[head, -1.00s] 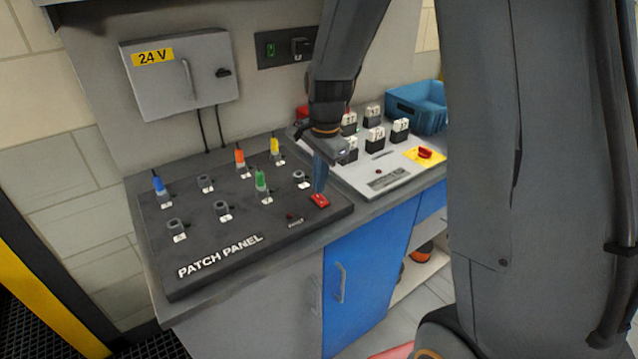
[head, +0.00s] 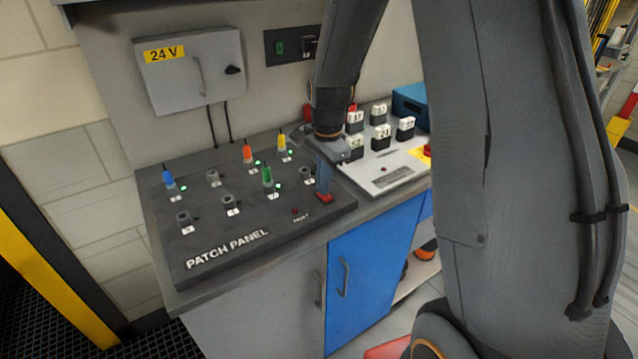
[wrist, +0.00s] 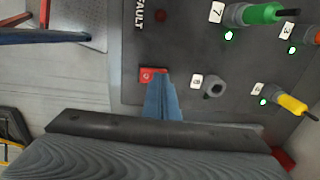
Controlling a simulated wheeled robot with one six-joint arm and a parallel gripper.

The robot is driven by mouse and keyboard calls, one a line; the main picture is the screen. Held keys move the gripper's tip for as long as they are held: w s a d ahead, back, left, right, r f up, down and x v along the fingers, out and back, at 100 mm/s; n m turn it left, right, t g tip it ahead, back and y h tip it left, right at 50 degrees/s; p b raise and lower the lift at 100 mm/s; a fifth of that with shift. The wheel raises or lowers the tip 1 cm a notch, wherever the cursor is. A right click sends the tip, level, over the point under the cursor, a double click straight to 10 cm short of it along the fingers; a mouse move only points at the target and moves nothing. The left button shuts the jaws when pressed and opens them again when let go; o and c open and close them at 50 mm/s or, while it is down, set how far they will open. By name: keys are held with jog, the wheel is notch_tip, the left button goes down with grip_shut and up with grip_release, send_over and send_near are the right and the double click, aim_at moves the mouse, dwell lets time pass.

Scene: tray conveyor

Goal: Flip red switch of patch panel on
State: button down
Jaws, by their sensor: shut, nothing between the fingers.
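The patch panel (head: 200,240) is a dark sloped board on the bench. Its red switch (head: 325,198) sits at the right front corner; in the wrist view the switch (wrist: 150,74) shows a small pale mark. My gripper (head: 325,190) points down with its blue fingers shut and empty. Its tips are at the switch and appear to touch it; they cover part of it. In the wrist view the gripper (wrist: 161,82) is just beside the switch. Blue (head: 168,177), orange (head: 248,153), green (head: 267,176) and yellow (head: 282,143) plugs stand in sockets, with green lights lit beside them.
A dark red fault light (head: 295,211) is left of the switch. A pale switch console (head: 395,175) with several white-topped blocks lies right of the panel. A blue bin (head: 408,103) stands behind it. A grey 24 V box (head: 190,75) hangs on the wall.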

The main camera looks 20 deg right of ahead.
aim_at(328, 198)
jog(key=shift+s+f, duration=0.2)
jog(key=shift+s, duration=0.05)
jog(key=shift+s+d+p, duration=0.25)
jog(key=shift+s+p, duration=0.25)
jog(key=shift+s, duration=0.2)
jog(key=shift+r, duration=0.15)
jog(key=shift+r+p, duration=0.55)
notch_tip(328, 198, up, 13)
jog(key=shift+s+d+b, duration=0.15)
jog(key=shift+s+b, duration=0.3)
jog(key=shift+w+f+b, duration=0.15)
jog(key=shift+f+b, duration=0.05)
jog(key=shift+b, duration=0.5)
